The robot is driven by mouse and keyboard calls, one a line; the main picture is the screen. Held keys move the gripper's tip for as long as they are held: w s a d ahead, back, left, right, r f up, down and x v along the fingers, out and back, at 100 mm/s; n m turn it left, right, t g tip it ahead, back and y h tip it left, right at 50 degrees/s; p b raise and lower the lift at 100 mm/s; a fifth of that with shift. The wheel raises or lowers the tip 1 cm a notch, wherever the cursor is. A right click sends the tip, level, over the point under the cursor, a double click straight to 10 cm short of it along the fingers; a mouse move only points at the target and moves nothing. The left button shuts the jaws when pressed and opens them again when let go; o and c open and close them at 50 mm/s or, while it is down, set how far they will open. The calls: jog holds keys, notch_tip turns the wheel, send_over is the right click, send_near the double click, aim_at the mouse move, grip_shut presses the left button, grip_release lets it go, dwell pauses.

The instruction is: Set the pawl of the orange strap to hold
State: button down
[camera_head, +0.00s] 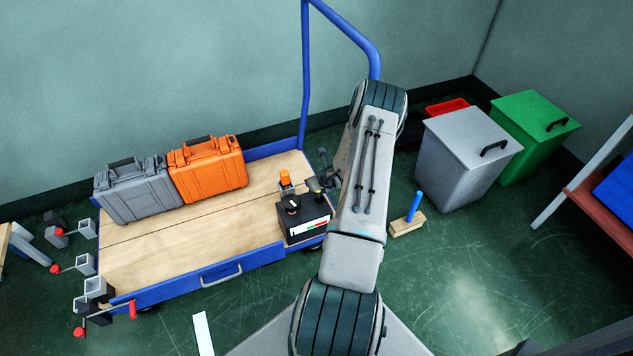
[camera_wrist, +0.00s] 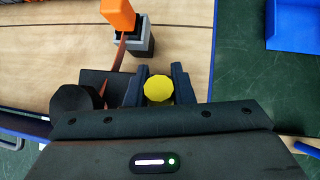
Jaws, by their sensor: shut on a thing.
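A black box (camera_head: 305,221) with a dark round knob (camera_head: 292,207) and a red-green marked strip stands at the cart's right end. An orange block (camera_head: 286,179) on a grey and black post stands behind it; it also shows at the top of the wrist view (camera_wrist: 118,13). A thin orange-brown strip (camera_wrist: 119,54) runs from the post towards the box. My gripper (camera_wrist: 160,72) is shut on a yellow knob (camera_wrist: 158,90), with one dark finger on each side of it. The knob's stem and any pawl below are hidden. In the head view my arm partly covers the gripper.
An orange case (camera_head: 207,170) and a grey case (camera_head: 137,190) stand at the cart's back left. The wooden deck (camera_head: 190,240) is bare in front. A blue peg on a wooden block (camera_head: 408,224) and a grey bin (camera_head: 465,160) stand right of my arm.

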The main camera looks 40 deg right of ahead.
jog(key=c, duration=1.3)
grip_release()
jog(key=shift+o, duration=0.2)
jog(key=p+v, duration=0.2)
jog(key=v, duration=1.1)
jog(key=shift+s+r, duration=0.25)
